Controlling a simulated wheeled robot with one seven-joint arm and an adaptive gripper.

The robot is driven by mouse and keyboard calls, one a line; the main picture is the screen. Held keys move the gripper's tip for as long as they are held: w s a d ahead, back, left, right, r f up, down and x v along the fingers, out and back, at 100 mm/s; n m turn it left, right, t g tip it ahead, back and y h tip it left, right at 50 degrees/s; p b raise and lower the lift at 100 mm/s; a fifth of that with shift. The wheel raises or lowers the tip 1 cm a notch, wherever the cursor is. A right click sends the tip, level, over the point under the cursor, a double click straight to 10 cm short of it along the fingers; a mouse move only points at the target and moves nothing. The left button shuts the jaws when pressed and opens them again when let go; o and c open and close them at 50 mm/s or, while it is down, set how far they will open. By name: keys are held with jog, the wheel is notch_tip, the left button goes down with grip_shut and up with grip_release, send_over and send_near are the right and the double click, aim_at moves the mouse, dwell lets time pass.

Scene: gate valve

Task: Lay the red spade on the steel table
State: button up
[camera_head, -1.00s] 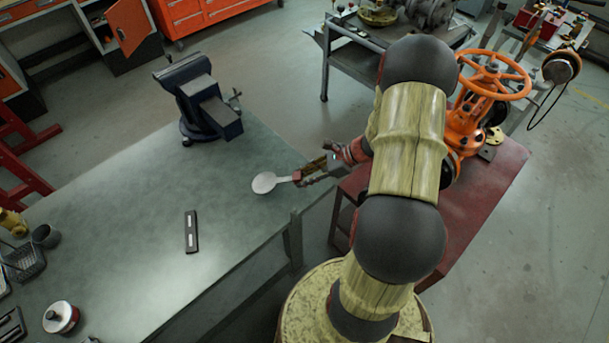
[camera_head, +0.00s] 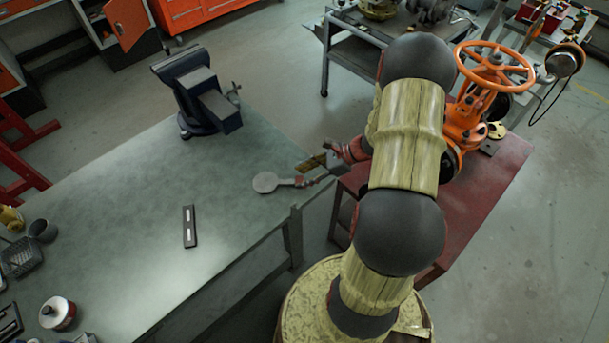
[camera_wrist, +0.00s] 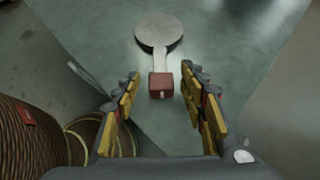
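The spade, a round grey disc with a narrow neck and a red block at its end, lies near the right edge of the grey steel table (camera_head: 130,225) in the head view; its disc (camera_head: 265,182) looks flat on the top. In the wrist view the spade (camera_wrist: 158,30) points away from me, its red block (camera_wrist: 161,86) between my fingers. My gripper (camera_head: 306,173) is open, with a gap on both sides of the block in the wrist view (camera_wrist: 160,88). The underside of the block is hidden.
A blue vise (camera_head: 205,98) stands at the table's back corner. A dark level-like bar (camera_head: 189,226) lies in the middle. An orange gate valve (camera_head: 480,95) stands on a red bench (camera_head: 490,185) to the right. The table around the disc is clear.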

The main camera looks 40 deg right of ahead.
jog(key=shift+o, duration=0.4)
jog(key=v, duration=1.2)
dwell(0.4)
